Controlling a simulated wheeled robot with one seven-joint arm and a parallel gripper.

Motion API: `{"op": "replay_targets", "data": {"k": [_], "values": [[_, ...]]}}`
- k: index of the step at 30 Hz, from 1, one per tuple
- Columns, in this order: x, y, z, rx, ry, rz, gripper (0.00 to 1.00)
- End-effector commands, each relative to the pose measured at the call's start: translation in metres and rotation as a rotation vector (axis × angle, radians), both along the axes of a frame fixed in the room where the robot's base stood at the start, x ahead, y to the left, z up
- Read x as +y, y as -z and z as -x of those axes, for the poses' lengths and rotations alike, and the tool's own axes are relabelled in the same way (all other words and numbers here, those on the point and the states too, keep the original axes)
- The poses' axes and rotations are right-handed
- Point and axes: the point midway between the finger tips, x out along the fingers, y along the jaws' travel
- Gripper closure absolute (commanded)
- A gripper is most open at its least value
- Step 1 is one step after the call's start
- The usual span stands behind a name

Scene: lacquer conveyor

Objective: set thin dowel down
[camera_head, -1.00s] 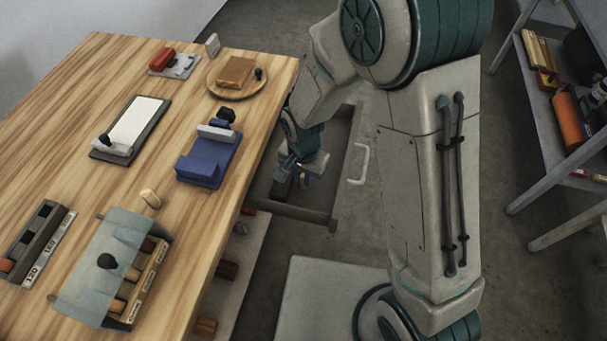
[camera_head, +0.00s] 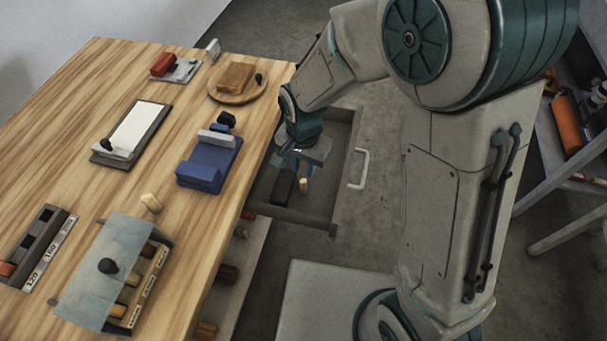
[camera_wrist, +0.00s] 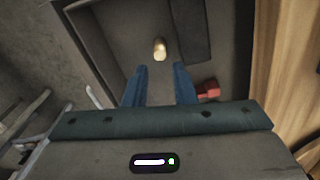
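A thin pale wooden dowel (camera_head: 303,185) stands, seemingly upright, inside the open drawer (camera_head: 312,216) at the table's right side. In the wrist view the dowel (camera_wrist: 160,49) shows on the drawer floor, just beyond my fingertips and clear of them. My gripper (camera_wrist: 160,77) is open, with two blue fingers apart and nothing between them. In the head view my gripper (camera_head: 304,168) hangs above the dowel, its fingers partly hard to make out.
A dark block (camera_head: 284,184) lies in the drawer left of the dowel. The drawer's pale handle (camera_head: 358,170) sticks out to the right. The wooden table (camera_head: 75,140) holds a blue fixture (camera_head: 208,163) and a lidded rack (camera_head: 105,270). A shelf with an orange cylinder (camera_head: 567,125) stands at right.

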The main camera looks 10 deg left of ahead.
Motion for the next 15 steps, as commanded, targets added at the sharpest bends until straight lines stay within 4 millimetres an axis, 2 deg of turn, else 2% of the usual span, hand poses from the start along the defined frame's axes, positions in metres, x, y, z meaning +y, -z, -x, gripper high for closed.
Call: {"op": "replay_targets", "data": {"k": [1, 6, 10, 15], "values": [[0.001, -0.012, -0.001, -0.005, 0.000, -0.004, 0.76], [0.001, -0.039, -0.001, -0.003, 0.000, -0.002, 0.76], [0.000, -0.049, 0.000, -0.002, 0.000, -0.002, 0.76], [0.000, -0.052, 0.000, 0.001, 0.000, 0.000, 0.76]]}}
